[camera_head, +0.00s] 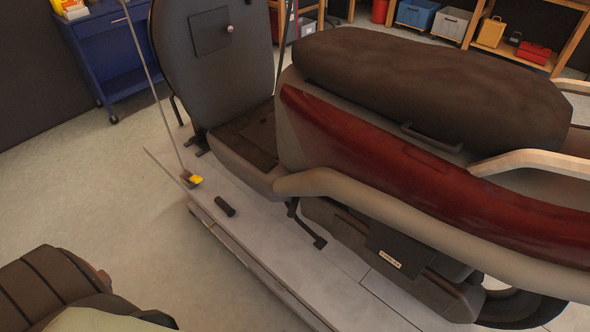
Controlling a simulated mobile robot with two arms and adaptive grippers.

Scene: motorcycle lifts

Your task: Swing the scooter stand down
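The scooter (360,140), red and cream with a long dark seat, stands upright on a pale lift platform (340,285). A thin black lever (308,230) with a small flat foot hangs from under its near side, just behind the footboard. It looks like the stand. It slants down and to the right, and I cannot tell whether its foot touches the platform. Neither of my grippers shows in the head view, so nothing is seen near the lever.
A short black cylinder (225,206) lies on the platform, near a yellow piece (195,180) at a thin strap. A dark ribbed shape (45,290) fills the lower left corner. A blue cart (110,45) stands behind. Open floor (120,200) lies left of the lift.

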